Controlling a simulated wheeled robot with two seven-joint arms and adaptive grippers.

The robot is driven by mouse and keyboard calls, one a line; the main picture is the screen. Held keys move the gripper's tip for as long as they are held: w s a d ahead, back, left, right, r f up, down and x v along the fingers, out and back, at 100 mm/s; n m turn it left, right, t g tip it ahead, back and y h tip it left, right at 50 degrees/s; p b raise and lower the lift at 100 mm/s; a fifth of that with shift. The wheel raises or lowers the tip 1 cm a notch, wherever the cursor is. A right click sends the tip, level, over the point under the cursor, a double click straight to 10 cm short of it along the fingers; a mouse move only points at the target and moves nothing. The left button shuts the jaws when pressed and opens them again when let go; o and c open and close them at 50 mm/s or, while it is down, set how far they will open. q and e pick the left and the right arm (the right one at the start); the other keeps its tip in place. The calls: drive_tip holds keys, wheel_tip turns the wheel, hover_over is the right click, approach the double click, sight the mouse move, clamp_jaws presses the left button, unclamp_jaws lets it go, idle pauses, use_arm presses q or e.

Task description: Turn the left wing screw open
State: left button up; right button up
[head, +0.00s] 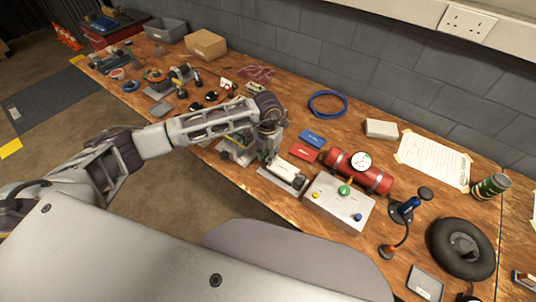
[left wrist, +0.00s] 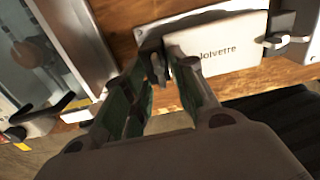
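A white box with a printed label (head: 292,172) lies on a grey metal plate at the front edge of the workbench. It also shows in the left wrist view (left wrist: 218,52). At its left end in the wrist view is a small dark piece (left wrist: 157,68), which looks like the left wing screw; its turn position cannot be told. My left gripper (head: 269,154) is over that end. In the wrist view its fingers (left wrist: 156,75) are apart, one on each side of the dark piece; contact cannot be told. A metal winged piece (left wrist: 278,41) sits at the box's right end. My right gripper is not in view.
A grey control box with coloured knobs (head: 338,203) stands close right of the plate. A red cylinder with a gauge (head: 350,173) lies behind it. A grey-framed device (left wrist: 85,45) stands close left of my gripper.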

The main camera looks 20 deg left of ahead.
use_arm(q)
wheel_tip(320, 180, up, 12)
idle(0.9)
idle(0.4)
